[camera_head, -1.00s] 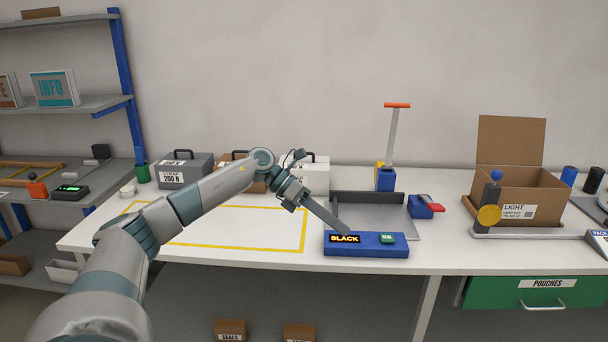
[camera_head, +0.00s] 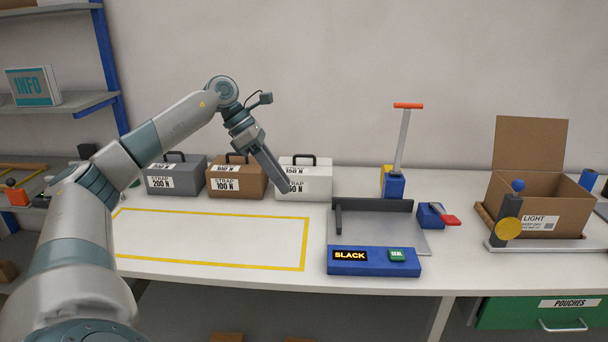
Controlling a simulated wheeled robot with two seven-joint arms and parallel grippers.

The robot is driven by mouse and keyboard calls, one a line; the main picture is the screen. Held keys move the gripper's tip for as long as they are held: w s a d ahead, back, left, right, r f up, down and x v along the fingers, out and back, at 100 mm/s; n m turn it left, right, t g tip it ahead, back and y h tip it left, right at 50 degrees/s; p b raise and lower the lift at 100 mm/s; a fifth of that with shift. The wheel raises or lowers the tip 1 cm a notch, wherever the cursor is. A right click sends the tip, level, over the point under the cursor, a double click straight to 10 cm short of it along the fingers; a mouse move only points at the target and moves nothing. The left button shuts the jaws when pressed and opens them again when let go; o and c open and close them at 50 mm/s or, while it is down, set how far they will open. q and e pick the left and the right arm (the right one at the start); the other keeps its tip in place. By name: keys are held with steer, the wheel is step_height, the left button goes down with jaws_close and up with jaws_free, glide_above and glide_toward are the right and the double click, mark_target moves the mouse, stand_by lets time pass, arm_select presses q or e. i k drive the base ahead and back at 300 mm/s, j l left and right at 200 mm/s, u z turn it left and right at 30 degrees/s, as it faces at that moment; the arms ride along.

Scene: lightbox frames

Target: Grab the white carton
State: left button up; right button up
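The white carton (camera_head: 313,183) stands upright at the back of the workbench, with a black handle on top and a partly covered label on its front. My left gripper (camera_head: 287,189) points down and to the right in front of the carton and covers part of its label. I see its fingers edge-on as one bar, so I cannot tell whether they are open or shut, or whether they touch the carton. My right gripper is not in view.
A brown carton (camera_head: 237,183) and a grey carton (camera_head: 173,181) stand left of the white one. A yellow-outlined area (camera_head: 210,240) on the bench is empty. A grey tray device with a blue SLACK display (camera_head: 373,262) stands to the right. An open cardboard box (camera_head: 540,205) is farther right.

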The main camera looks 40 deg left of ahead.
mark_target(310, 177)
steer(key=i+j, duration=0.25)
steer(key=j, duration=0.15)
steer(key=i+j, duration=0.3)
steer(key=j, duration=0.15)
steer(key=i+j, duration=0.25)
steer(key=j, duration=0.15)
steer(key=i+j, duration=0.25)
steer(key=j, duration=0.2)
